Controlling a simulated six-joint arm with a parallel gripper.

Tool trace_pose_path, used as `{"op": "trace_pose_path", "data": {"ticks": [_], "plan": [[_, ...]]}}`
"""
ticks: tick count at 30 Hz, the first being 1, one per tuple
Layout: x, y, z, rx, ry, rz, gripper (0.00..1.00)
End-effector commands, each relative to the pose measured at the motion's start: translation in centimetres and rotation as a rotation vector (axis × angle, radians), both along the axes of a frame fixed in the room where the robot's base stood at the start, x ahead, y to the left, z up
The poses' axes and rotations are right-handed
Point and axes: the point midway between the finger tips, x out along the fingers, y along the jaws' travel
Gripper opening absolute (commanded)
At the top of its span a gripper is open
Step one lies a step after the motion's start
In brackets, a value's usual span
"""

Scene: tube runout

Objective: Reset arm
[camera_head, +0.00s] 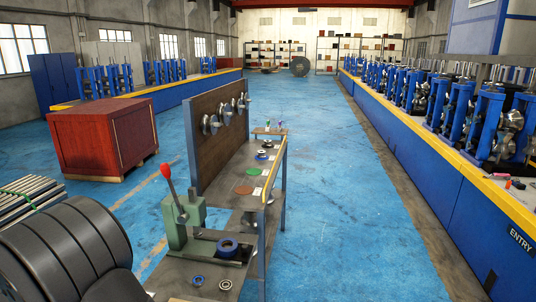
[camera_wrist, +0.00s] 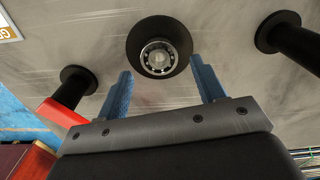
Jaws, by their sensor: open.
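In the wrist view my gripper (camera_wrist: 160,66) has its two blue fingers spread wide, with nothing held between them. A round black post (camera_wrist: 172,27) with a silver bearing (camera_wrist: 158,57) at its end faces the gripper and shows between the fingertips. I cannot tell the distance between the fingers and this post. My gripper does not show in the head view.
The wrist view shows black posts at left (camera_wrist: 76,85) and right (camera_wrist: 284,34) on a grey surface. The head view shows a workbench (camera_head: 245,208), a green press (camera_head: 183,222) with a red-knobbed lever, a red crate (camera_head: 103,138) and open blue floor (camera_head: 345,205).

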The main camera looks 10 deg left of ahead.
Motion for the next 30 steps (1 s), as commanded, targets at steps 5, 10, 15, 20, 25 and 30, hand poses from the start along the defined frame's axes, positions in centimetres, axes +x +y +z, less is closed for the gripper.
{"op": "trace_pose_path", "data": {"ticks": [5,10,15,20,25,30], "plan": [[0.0,0.1,0.3,0.005,-0.001,0.0,0.63],[0.0,0.1,3.7,0.003,0.0,0.0,0.63],[0.0,0.0,7.1,0.003,0.0,0.0,0.63],[0.0,0.0,10.3,0.003,0.0,0.0,0.63],[0.0,-0.1,6.2,-0.005,0.001,0.0,0.63],[0.0,-0.1,2.8,-0.006,0.002,0.0,0.63]]}}
